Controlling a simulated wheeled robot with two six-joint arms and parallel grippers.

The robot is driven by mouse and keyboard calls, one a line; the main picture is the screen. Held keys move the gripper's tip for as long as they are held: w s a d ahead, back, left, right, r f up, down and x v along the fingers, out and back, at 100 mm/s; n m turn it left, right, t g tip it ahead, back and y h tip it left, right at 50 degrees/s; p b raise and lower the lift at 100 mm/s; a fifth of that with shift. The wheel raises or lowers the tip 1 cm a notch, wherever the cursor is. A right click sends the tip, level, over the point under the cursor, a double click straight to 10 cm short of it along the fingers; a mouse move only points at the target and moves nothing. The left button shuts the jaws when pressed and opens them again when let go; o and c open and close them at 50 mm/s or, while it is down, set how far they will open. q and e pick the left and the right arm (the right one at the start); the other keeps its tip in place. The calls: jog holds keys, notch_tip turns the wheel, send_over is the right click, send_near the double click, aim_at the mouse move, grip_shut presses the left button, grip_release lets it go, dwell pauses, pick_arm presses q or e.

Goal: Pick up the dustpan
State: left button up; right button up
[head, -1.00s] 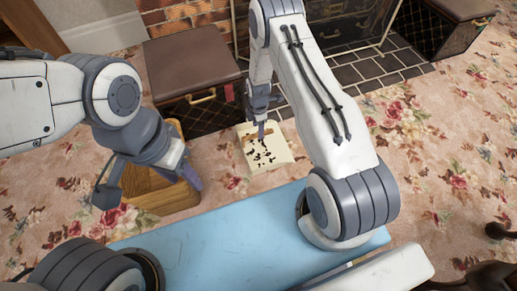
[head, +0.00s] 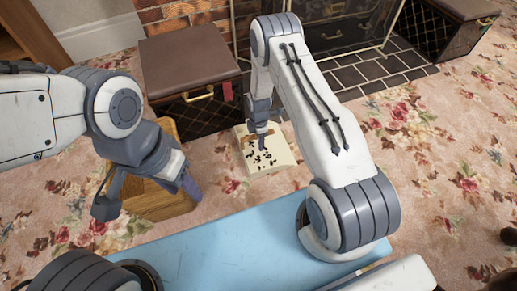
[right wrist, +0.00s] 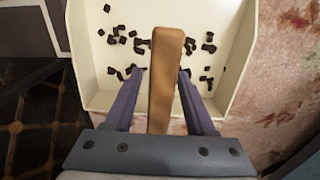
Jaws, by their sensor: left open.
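The cream dustpan (head: 282,157) lies on the carpet in front of the hearth, with several dark bits in it. My right gripper (head: 262,142) reaches down over it from above. In the right wrist view the dustpan (right wrist: 92,92) fills the upper middle, its wooden handle (right wrist: 166,85) pointing toward the wrist. My right gripper (right wrist: 161,78) has a finger on each side of the handle. A gap shows on the left side, and the fingers look apart; contact is unclear. My left gripper (head: 148,197) is open and empty, at the wooden box, away from the dustpan.
A wooden box (head: 165,205) stands on the floor under my left arm. A brown-topped chest (head: 188,58) with a gold handle is behind it. The fireplace with a dark tiled hearth (head: 375,70) is at the back. Floral carpet is free at right.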

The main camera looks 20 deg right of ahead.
grip_shut()
dwell(1.2)
